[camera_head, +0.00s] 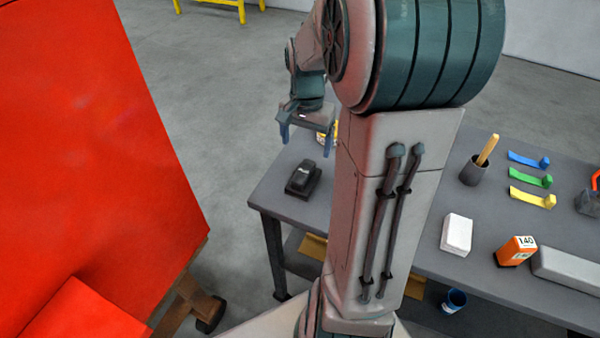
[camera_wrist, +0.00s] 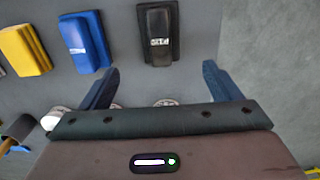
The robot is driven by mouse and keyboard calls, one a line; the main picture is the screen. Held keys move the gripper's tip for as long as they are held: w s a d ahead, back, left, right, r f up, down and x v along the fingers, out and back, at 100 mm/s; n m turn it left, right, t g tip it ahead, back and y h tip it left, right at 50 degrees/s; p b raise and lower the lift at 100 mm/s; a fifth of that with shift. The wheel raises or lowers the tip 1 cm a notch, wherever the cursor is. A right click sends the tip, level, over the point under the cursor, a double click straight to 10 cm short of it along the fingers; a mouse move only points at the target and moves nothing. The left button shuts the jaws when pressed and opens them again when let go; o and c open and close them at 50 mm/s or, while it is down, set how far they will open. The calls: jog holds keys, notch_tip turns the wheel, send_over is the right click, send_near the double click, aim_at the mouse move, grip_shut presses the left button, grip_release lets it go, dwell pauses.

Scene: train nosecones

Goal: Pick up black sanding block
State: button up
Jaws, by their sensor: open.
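The black sanding block (camera_head: 303,178) lies on the left end of the grey table in the head view. It also shows in the wrist view (camera_wrist: 159,30) at the top, with a small white label, just beyond my fingertips and between their lines. My gripper (camera_head: 306,140) is open and empty, above the table near the block; its two blue fingers also show in the wrist view (camera_wrist: 160,72). A gap shows between the fingers and the block, and nothing touches it.
In the wrist view a blue block (camera_wrist: 85,40) and a yellow block (camera_wrist: 24,50) lie left of the black one. The grey table (camera_head: 275,190) also bears a white block (camera_head: 456,234), an orange block (camera_head: 516,250) and colored scrapers. A large red panel (camera_head: 90,130) stands left.

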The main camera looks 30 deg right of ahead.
aim_at(304, 170)
notch_tip(304, 170, down, 6)
jog(key=shift+r, duration=0.1)
jog(key=shift+s+a+f+p, duration=0.1)
jog(key=shift+a+f, duration=0.05)
jog(key=shift+f, duration=0.8)
jog(key=shift+s+a+f+p, duration=0.1)
jog(key=shift+f, duration=0.85)
jog(key=shift+s+a+f+p, duration=0.1)
jog(key=shift+a+f, duration=0.05)
jog(key=shift+f, duration=0.8)
jog(key=c, duration=1.2)
